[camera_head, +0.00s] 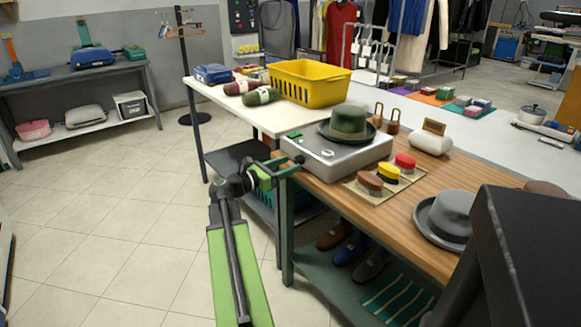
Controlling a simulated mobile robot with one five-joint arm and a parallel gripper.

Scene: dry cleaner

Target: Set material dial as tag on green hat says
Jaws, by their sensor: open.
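I cannot make out or read a tag on the hat. A small pale round part (328,154) shows on the machine's near side; it may be the material dial, but its marks are too small to read. My gripper (287,163) is open and empty at the machine's left front corner, left of that round part. I cannot tell whether it touches the machine.
Red, yellow and brown brushes (389,173) lie on a mat right of the machine. A grey hat (447,217) sits farther right. A yellow basket (310,83) stands on the white table behind. The tiled floor (130,235) at left is clear.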

